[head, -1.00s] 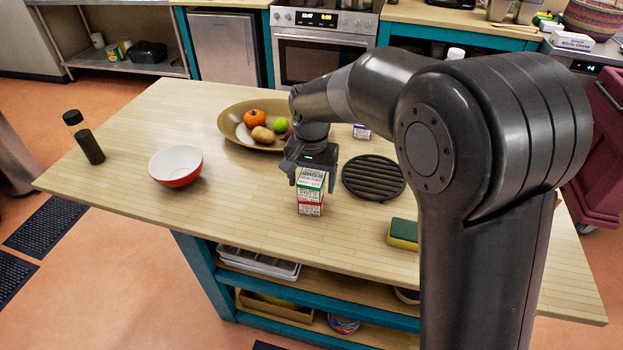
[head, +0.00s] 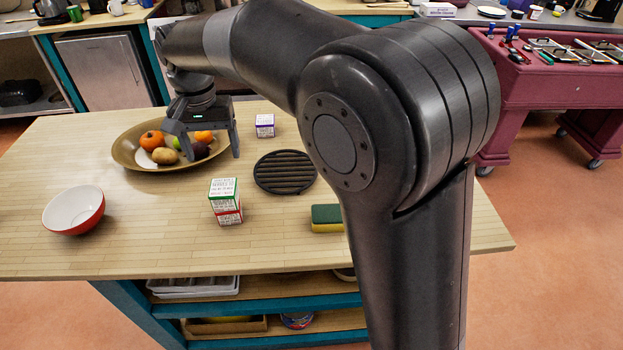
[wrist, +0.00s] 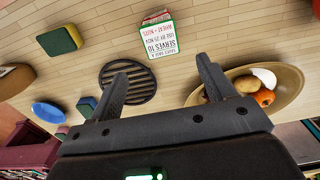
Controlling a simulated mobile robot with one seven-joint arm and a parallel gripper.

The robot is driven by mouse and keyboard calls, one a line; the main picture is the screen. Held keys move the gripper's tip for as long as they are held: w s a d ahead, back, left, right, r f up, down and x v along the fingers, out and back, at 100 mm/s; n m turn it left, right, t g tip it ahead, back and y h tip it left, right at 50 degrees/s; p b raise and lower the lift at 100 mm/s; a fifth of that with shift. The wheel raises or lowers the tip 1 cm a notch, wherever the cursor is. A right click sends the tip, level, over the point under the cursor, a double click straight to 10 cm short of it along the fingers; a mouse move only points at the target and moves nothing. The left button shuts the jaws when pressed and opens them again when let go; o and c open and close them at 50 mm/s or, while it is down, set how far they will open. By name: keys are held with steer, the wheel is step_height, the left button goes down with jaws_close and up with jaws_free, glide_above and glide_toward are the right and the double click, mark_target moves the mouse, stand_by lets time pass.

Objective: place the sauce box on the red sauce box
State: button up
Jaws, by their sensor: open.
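The green-topped sauce box (head: 223,191) rests on the red sauce box (head: 229,216) on the wooden table in the head view. The two form an upright stack, the upper box turned slightly against the lower. In the wrist view the green box (wrist: 159,39) shows ahead of the fingers, with the red box (wrist: 156,17) partly hidden behind it. My gripper (head: 206,156) is open and empty, raised above and behind the stack near the fruit bowl. Its spread fingers (wrist: 163,80) also show in the wrist view, apart from the boxes.
A wide bowl of fruit (head: 128,154) lies behind the stack. A black round trivet (head: 285,172) and a sponge (head: 327,218) are to the right. A red-white bowl (head: 74,210) is left. A small purple-white box (head: 265,125) stands farther back. Table around the stack is clear.

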steer(key=s+d+r+t, duration=0.15)
steer(key=s+d, duration=0.25)
steer(key=d, duration=0.6)
steer(key=s+d+r+t, duration=0.1)
steer(key=s+d+r, duration=0.25)
steer(key=d, duration=0.55)
steer(key=s+d+f+t, duration=0.3)
steer(key=s+d+f, duration=0.2)
steer(key=s+d, duration=0.6)
steer(key=shift+s+d, duration=0.25)
steer(key=shift+s, duration=0.5)
stand_by(4.2)
